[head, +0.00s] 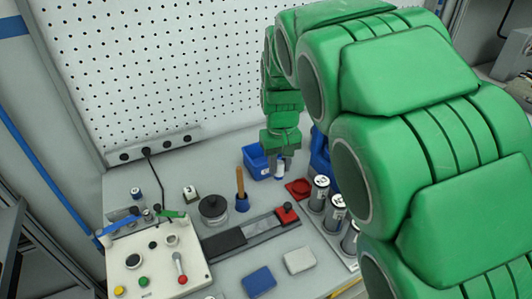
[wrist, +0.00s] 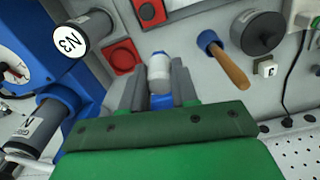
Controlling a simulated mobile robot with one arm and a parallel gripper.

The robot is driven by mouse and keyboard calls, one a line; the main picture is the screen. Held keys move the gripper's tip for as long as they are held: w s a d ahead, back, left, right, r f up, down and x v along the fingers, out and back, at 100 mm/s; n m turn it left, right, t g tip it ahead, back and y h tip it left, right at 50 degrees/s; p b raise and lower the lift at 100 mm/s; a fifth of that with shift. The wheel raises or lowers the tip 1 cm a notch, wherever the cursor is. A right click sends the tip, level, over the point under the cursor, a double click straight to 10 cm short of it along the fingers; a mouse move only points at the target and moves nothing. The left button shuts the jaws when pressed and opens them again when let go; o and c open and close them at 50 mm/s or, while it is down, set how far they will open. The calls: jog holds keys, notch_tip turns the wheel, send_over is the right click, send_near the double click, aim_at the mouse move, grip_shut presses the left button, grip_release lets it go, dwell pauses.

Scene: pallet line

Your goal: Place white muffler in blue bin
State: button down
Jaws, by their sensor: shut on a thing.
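The white muffler (wrist: 159,72), a small white cylinder with a blue end, is between the grey fingers of my gripper (wrist: 158,88) in the wrist view. My gripper (head: 280,172) is shut on it; the muffler also shows as a small white piece (head: 282,167) in the head view. The blue bin (head: 256,163) stands on the bench near the pegboard, just left of my gripper in the head view. The muffler appears beside the bin's right side; I cannot tell its height over the bench. The bin is not clearly visible in the wrist view.
Several labelled cylinders (head: 335,212) and a blue gauge unit (wrist: 22,65) stand to the right of the bin. A red square part (head: 299,188) lies near. A wooden-handled tool (head: 241,188) stands upright to the left, beside a black round knob (head: 214,208). A control box (head: 155,262) is front left.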

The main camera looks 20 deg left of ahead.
jog(key=shift+n, duration=0.9)
jog(key=w+a+f, duration=0.1)
jog(key=w+a, duration=0.1)
jog(key=w, duration=0.2)
jog(key=w+a+f, duration=0.1)
jog(key=w+a, duration=0.1)
jog(key=w, duration=0.2)
jog(key=w+a+f, duration=0.2)
jog(key=w, duration=0.1)
jog(key=shift+w+a, duration=0.3)
jog(key=shift+w, duration=0.1)
jog(key=shift+w+a+f, duration=0.45)
jog(key=shift+w+f, duration=0.3)
jog(key=shift+f, duration=0.2)
jog(key=shift+w+a+f, duration=0.4)
jog(key=shift+w+f, duration=0.35)
jog(key=shift+f, duration=0.25)
jog(key=shift+w+a+f, duration=0.45)
jog(key=shift+w+f, duration=0.3)
jog(key=shift+f, duration=0.2)
jog(key=shift+w+f, duration=0.1)
jog(key=shift+f, duration=1.5)
jog(key=shift+f, duration=0.1)
jog(key=c, duration=0.9)
grip_release()
jog(key=shift+o, duration=0.2)
notch_tip(320, 180, up, 12)
